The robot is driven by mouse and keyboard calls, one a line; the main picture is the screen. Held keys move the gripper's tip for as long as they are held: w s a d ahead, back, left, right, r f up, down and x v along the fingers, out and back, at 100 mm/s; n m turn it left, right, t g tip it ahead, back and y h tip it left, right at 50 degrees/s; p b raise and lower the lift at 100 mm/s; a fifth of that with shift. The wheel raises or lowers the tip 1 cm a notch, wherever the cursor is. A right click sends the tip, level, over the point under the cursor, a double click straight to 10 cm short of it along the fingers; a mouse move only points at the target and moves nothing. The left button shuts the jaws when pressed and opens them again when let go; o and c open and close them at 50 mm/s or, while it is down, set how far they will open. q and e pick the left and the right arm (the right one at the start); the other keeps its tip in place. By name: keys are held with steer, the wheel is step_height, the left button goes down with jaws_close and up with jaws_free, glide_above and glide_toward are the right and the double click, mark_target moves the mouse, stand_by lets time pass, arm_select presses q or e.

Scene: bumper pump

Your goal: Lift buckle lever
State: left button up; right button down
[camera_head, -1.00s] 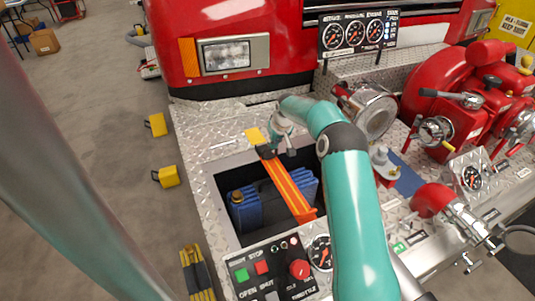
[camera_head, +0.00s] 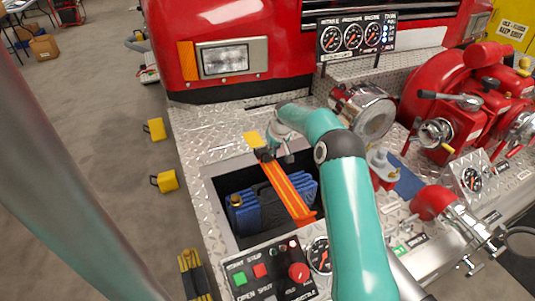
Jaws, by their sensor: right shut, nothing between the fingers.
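A dark buckle (camera_head: 263,155) sits at the strap's upper end, at the recess's back edge, near a small yellow patch (camera_head: 252,138). My right gripper (camera_head: 274,152) is right at the buckle, pointing down. Its fingers are small and partly hidden by my teal arm; it is shut with nothing held. Whether it touches the buckle's lever cannot be told. My left gripper is not in view.
A control panel (camera_head: 268,274) with buttons and a red knob borders the recess in front. Chrome pipe fittings (camera_head: 370,112) and a red pump (camera_head: 455,95) stand to the right. A gauge panel (camera_head: 352,35) stands behind.

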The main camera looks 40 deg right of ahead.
mark_target(268, 158)
steer(key=shift+f, duration=0.15)
stand_by(0.5)
steer(key=shift+f+b, duration=2.1)
steer(key=shift+f, duration=0.4)
steer(key=shift+w+d+r+p, duration=0.1)
steer(key=shift+w+d+p, duration=0.1)
steer(key=shift+w+p, duration=0.4)
steer(key=shift+w+d+r+p, duration=0.1)
steer(key=shift+w+d+p, duration=0.05)
steer(key=shift+w+p, duration=0.45)
steer(key=shift+r+p, duration=0.2)
steer(key=shift+p, duration=0.25)
